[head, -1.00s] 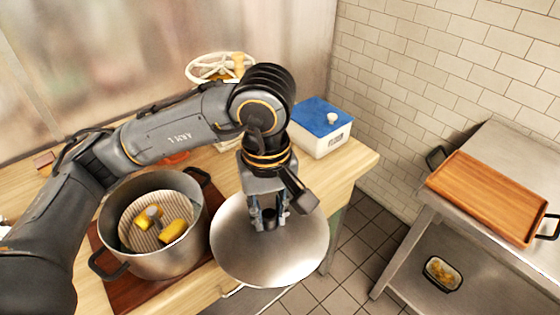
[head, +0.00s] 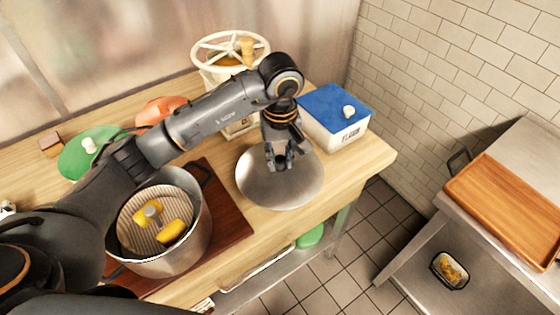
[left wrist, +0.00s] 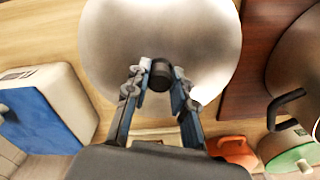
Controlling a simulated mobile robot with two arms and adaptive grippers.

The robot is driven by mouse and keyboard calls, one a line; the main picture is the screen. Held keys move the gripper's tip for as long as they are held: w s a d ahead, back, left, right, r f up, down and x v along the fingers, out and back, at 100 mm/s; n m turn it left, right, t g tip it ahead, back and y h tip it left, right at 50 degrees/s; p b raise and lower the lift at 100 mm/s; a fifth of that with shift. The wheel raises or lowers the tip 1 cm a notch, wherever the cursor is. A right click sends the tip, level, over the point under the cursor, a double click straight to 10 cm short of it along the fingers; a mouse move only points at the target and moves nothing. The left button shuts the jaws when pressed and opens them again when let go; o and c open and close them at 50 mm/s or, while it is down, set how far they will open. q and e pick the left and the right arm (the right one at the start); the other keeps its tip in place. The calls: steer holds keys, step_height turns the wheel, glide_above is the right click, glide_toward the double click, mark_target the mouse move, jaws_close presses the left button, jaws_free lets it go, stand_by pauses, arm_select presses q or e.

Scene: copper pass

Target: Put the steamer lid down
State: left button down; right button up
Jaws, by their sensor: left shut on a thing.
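The steamer lid (head: 262,187) is a round steel disc, over the wooden worktop (head: 230,235) right of the pot in the head view. My left gripper (head: 279,164) is shut on its black knob from above. The lid (left wrist: 195,40) also fills the top of the left wrist view, with the knob (left wrist: 161,72) between the fingertips. I cannot tell whether the lid touches the worktop. The steel pot (head: 190,255) stands open on a dark red board, with a ribbed steamer insert and yellow pieces inside. My right gripper is not in view.
A flour box with a blue lid (head: 335,108) stands close behind the lid to the right. A white-wheeled device (head: 232,60), an orange lid (head: 160,110) and a green lid (head: 88,150) sit at the back. A wooden tray (head: 510,205) is on the steel table at right.

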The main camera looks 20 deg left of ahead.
mark_target(280, 167)
arm_select(q)
steer(key=shift+w+a+f, duration=0.1)
steer(key=shift+w+f, duration=0.1)
steer(key=shift+f, duration=0.1)
steer(key=shift+w+a+f, duration=0.1)
steer(key=shift+w+f, duration=0.05)
steer(key=shift+f, duration=0.05)
steer(key=f+p, duration=0.2)
steer(key=f, duration=0.1)
steer(key=shift+w, duration=0.2)
steer(key=shift+f, duration=0.45)
steer(key=c, duration=1.1)
jaws_free()
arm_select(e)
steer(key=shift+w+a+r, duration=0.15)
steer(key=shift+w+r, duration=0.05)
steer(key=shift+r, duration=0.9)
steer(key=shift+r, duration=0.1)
